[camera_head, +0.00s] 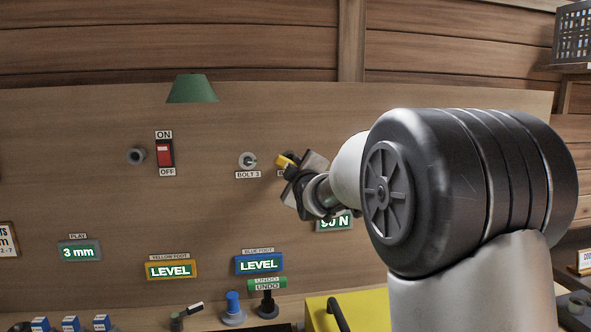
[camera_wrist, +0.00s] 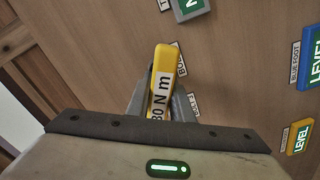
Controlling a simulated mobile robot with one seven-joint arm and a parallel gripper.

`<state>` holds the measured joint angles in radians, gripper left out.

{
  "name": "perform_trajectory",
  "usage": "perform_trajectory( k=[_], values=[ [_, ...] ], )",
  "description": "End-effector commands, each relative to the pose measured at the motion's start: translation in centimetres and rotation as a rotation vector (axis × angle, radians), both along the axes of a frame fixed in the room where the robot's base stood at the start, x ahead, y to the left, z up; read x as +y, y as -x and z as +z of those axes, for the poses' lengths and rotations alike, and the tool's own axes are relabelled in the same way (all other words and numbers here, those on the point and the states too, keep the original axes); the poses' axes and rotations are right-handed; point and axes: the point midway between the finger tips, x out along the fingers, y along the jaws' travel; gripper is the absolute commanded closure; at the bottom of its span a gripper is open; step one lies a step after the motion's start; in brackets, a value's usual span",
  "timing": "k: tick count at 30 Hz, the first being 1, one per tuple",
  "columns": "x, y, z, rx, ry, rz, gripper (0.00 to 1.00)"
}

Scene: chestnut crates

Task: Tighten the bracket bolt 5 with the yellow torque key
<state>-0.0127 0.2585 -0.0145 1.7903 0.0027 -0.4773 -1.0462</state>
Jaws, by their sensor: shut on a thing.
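My gripper (camera_head: 292,178) is shut on the yellow torque key (camera_head: 285,160), close in front of the wooden board (camera_head: 100,215). In the wrist view the yellow key (camera_wrist: 165,75) sticks out from between the fingers (camera_wrist: 160,103), with lettering ending in "0 N m" on it. A label beginning with "B" (camera_head: 281,174) is mostly covered by my gripper, and the bolt there is hidden. I cannot tell whether the key touches a bolt. BOLT 3 (camera_head: 247,160) shows uncovered to the left. A green display (camera_head: 335,224) below my gripper is partly hidden and seems to read "90 N".
An ON/OFF red switch (camera_head: 165,153) and a green lamp shade (camera_head: 192,89) are on the left. LEVEL displays under yellow (camera_head: 171,269) and blue (camera_head: 259,264) foot labels sit lower. A blue knob (camera_head: 233,303) and a yellow box (camera_head: 360,305) stand below the board.

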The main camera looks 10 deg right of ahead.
Motion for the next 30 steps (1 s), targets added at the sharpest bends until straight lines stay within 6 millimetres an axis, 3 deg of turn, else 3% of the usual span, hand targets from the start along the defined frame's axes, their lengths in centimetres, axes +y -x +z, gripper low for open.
perform_trajectory(
  k=[22, 30],
  values=[
    [0.0, -2.3, 0.1, -0.002, 0.000, 0.000, 1.00],
    [0.0, -2.3, 0.0, -0.002, -0.010, 0.000, 1.00]
  ],
)
